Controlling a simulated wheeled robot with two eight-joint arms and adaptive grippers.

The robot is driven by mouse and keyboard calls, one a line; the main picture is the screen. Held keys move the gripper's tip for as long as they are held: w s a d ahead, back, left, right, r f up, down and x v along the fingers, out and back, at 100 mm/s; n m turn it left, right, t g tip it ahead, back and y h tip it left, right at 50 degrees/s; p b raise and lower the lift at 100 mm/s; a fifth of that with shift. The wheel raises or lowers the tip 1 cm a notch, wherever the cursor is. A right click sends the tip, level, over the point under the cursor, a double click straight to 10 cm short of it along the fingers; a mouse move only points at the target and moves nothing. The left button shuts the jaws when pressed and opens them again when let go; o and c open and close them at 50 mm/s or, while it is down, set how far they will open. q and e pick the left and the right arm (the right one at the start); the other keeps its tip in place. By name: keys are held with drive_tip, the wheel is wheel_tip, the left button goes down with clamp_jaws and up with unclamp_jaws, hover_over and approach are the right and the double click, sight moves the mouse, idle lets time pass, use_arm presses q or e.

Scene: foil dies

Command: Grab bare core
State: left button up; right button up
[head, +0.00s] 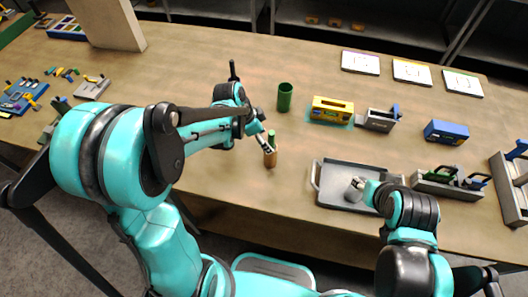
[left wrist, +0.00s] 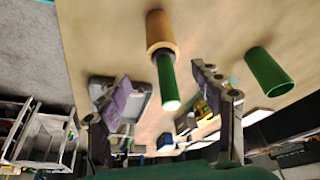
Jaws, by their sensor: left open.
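A core with a tan-brown cylindrical body (head: 270,158) and a green upper part stands upright near the table's front edge, left of the tray. In the left wrist view the core (left wrist: 160,32) shows its green part pointing between my fingers. My left gripper (head: 262,133) is right by its green top, and its fingers partly cover it in the head view. In the left wrist view my left gripper (left wrist: 163,88) is open, with a gap on both sides of the green part. My right gripper (head: 357,185) is over the grey tray; its jaw opening is too small to judge.
A green cup (head: 285,97) stands behind the core. A grey tray (head: 338,172) lies to the right. A yellow box (head: 332,109), grey fixture (head: 376,120) and blue box (head: 446,132) stand farther back. White cards (head: 412,71) lie at the rear.

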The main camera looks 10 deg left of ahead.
sight(271, 156)
use_arm(q)
drive_tip(key=shift+m, duration=0.6)
drive_tip(key=x, duration=0.3)
drive_tip(key=b+x, duration=0.1)
drive_tip(key=x, duration=0.5)
drive_tip(key=shift+w+a+f, duration=0.1)
drive_tip(key=shift+w+a, duration=0.1)
drive_tip(key=shift+a, duration=0.15)
clamp_jaws()
use_arm(e)
drive_tip(key=shift+a+f, duration=0.35)
drive_tip(key=shift+f, duration=0.15)
